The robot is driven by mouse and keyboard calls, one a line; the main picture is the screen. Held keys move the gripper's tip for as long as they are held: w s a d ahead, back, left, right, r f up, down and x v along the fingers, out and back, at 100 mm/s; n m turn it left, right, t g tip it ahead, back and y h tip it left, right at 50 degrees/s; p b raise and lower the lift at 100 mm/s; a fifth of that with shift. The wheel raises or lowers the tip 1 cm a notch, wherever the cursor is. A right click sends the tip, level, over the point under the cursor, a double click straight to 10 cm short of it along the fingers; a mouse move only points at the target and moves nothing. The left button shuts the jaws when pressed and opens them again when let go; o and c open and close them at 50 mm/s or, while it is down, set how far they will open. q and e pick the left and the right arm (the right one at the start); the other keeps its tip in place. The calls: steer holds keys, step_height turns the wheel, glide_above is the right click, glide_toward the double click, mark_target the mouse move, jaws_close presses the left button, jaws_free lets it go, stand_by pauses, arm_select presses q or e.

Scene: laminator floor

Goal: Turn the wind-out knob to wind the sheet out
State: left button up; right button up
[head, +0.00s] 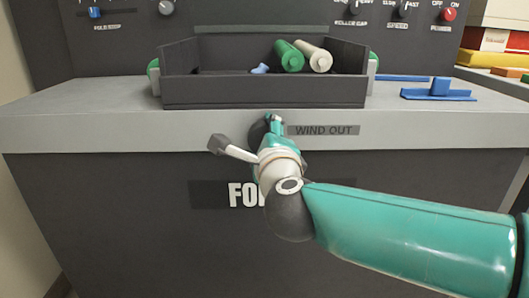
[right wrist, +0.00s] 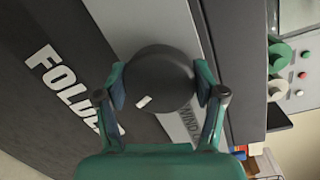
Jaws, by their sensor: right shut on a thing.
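The wind-out knob (right wrist: 158,75) is round and dark, with a short white mark on its face, in the right wrist view. It sits on the grey front edge of the machine, beside the WIND OUT label (head: 323,130). My right gripper (right wrist: 162,86) is shut on the knob, with one finger on each side of its rim. In the head view my right gripper (head: 269,122) is at the front edge and hides most of the knob. My left gripper is not in view. I cannot make out a sheet.
A dark open-topped box (head: 263,92) on the machine's top holds a green roller (head: 289,55), a white roller (head: 316,56) and a small blue piece (head: 260,69). A blue tool (head: 439,90) lies on the top at right. A control panel (head: 265,12) stands behind.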

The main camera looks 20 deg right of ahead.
steer(key=shift+f+m+b, duration=0.5)
steer(key=shift+m+b, duration=0.15)
steer(key=shift+m, duration=0.55)
steer(key=shift+r+m, duration=0.1)
steer(key=shift+m, duration=0.6)
steer(key=shift+b, duration=0.3)
steer(key=o, duration=1.1)
steer(key=shift+d+r, duration=0.1)
steer(key=shift+o, duration=0.2)
steer(key=shift+r, duration=0.1)
steer(key=shift+t, duration=0.3)
steer(key=shift+s, duration=0.2)
